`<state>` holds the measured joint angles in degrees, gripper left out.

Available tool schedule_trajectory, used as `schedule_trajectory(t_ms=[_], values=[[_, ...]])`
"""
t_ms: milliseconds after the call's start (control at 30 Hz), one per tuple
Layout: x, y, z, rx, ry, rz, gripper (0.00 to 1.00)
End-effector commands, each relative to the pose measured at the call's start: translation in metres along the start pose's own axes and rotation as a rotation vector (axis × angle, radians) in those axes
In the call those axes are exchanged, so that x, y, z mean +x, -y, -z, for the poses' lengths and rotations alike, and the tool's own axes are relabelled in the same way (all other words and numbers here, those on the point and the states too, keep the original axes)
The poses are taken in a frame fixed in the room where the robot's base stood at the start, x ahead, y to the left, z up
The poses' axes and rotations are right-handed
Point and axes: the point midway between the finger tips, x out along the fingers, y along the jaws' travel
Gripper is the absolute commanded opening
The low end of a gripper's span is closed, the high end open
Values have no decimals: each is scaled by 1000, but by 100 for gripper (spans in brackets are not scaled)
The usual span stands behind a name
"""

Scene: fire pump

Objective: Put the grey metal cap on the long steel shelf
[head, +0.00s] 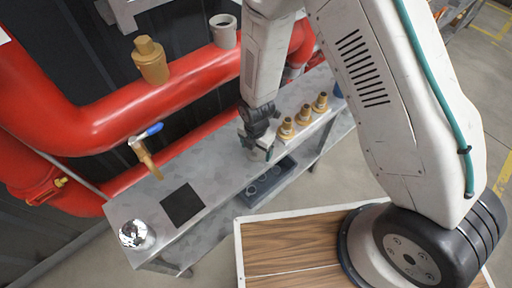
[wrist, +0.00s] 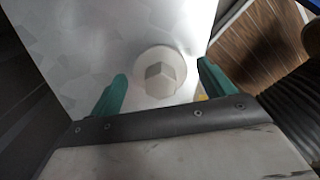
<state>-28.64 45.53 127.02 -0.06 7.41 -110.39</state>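The grey metal cap (wrist: 160,74) is round with a hexagonal boss on top. In the wrist view it lies between my two green fingertips, with a gap on each side. The long steel shelf (head: 228,178) runs diagonally through the head view, and its galvanized top (wrist: 100,35) shows behind the cap. The cap appears to rest on the shelf. My gripper (head: 262,150) points down low over the middle of the shelf. In the wrist view my gripper (wrist: 163,85) is open and empty. In the head view the gripper mostly hides the cap.
Several brass fittings (head: 303,114) stand right of my gripper. A black square mat (head: 183,204), a chrome dome (head: 135,235) and a blue-handled valve (head: 147,150) are leftward. Red pipes (head: 110,120) run behind. A grey tray (head: 285,170) sits below the front edge. Bare shelf lies left of my gripper.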

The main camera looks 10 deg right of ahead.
Motion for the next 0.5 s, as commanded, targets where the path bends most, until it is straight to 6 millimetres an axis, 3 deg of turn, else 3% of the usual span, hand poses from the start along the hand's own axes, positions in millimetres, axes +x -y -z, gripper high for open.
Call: schedule_trajectory(t_ms=[300,500], values=[[-3,0,0,0,0,0,81],[-28,-1,0,0,1,-4,81]])
